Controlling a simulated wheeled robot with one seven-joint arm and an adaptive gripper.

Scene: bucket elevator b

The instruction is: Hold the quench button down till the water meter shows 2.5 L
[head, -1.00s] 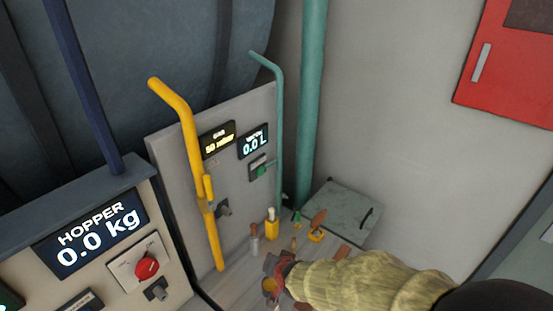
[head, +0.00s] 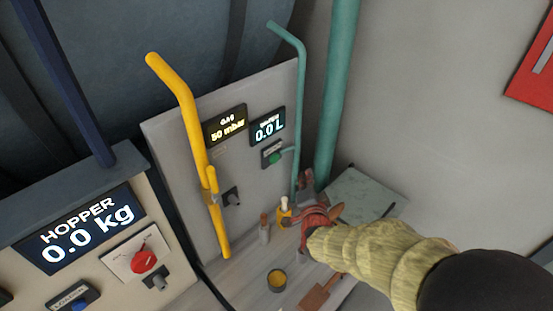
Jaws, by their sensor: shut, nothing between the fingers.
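The quench button, a green button (head: 274,158) in a dark housing, sits on the grey panel below the water meter. The water meter (head: 268,129) reads 0.0 L. My gripper (head: 308,180), reddish, is at the end of my arm in its yellowish sleeve, below and to the right of the button and apart from it. It is shut with nothing seen in it; its fingertips are small and partly unclear. It overlaps the lower end of the thin teal pipe in the picture.
A yellow pipe (head: 188,110) stands left of the meters. Small tools, a yellow holder (head: 284,217) and a cup (head: 277,280) stand on the bench below. The gas meter (head: 226,125) shows 50 mbar.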

